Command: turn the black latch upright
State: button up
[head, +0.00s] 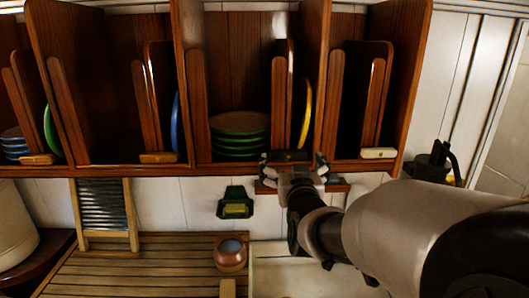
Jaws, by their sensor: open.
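The black latch (290,155) is a small dark bar on the front edge of the wooden rack, below the compartment with the green plates and the yellow plate. It appears to lie level, and its lower part is partly hidden by my gripper. My gripper (292,164) is open, its two fingers spread to the left and right of the latch. I cannot tell from this view whether the fingers touch it.
Similar latches in brown wood (158,157) and white (378,153) lie level along the rack edge. A green holder (235,203), a washboard (105,214) and a copper pot (230,254) are below.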

aim_at(290, 156)
jog(key=shift+w+p, duration=0.3)
jog(key=shift+w, duration=1.4)
jog(key=shift+c, duration=0.5)
jog(key=c, duration=0.9)
